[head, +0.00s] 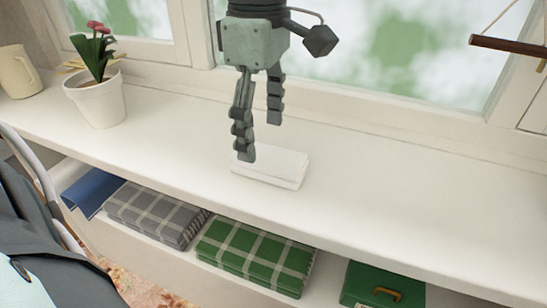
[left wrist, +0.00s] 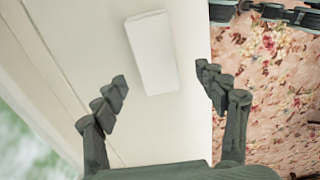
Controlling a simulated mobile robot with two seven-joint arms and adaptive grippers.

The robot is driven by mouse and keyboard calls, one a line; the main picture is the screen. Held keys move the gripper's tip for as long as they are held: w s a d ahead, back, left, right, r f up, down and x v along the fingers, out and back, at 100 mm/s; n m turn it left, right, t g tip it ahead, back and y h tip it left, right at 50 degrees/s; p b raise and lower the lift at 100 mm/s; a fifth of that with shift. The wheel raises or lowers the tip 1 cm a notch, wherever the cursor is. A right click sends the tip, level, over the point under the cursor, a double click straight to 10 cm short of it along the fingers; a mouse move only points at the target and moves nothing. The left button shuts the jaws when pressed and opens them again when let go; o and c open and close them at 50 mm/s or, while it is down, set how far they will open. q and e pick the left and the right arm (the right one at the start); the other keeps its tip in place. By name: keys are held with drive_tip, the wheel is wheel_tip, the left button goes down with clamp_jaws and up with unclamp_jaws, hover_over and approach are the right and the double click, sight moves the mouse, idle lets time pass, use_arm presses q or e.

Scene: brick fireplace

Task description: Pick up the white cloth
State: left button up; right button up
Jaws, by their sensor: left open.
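The white cloth (head: 275,167) lies folded flat as a small rectangle on the white window ledge in the head view. In the left wrist view the cloth (left wrist: 151,52) lies ahead of the fingertips, between their lines. My left gripper (head: 259,140) points down above the cloth with its fingers spread and nothing between them. One finger hides part of the cloth's left side in the head view. The gripper (left wrist: 161,78) also shows open and empty in the left wrist view. My right gripper is not in view.
A flower pot (head: 97,102) and a cream mug (head: 18,72) stand on the ledge (head: 400,205) at the left. The shelf below holds folded grey (head: 158,213) and green (head: 255,252) plaid cloths and a green box (head: 383,287). The window is behind. The ledge right of the cloth is clear.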

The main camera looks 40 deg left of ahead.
sight(269, 156)
use_arm(q)
drive_tip(key=f, duration=0.5)
drive_tip(key=shift+w+d+f, duration=0.15)
drive_tip(key=shift+w+d, duration=0.1)
drive_tip(key=shift+d, duration=0.15)
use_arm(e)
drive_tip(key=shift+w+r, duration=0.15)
use_arm(q)
drive_tip(key=shift+c, duration=0.3)
drive_tip(key=c, duration=1.1)
wheel_tip(269, 156, up, 4)
drive_tip(key=shift+w+r, duration=0.1)
drive_tip(key=shift+r, duration=0.1)
drive_tip(key=s+a+r, duration=0.2)
drive_tip(key=a, duration=0.1)
drive_tip(key=s+a+r, duration=0.2)
drive_tip(key=a, duration=0.1)
drive_tip(key=s+a+r, duration=0.2)
drive_tip(key=a, duration=0.1)
drive_tip(key=shift+s+a+r, duration=0.3)
drive_tip(key=shift+a, duration=0.1)
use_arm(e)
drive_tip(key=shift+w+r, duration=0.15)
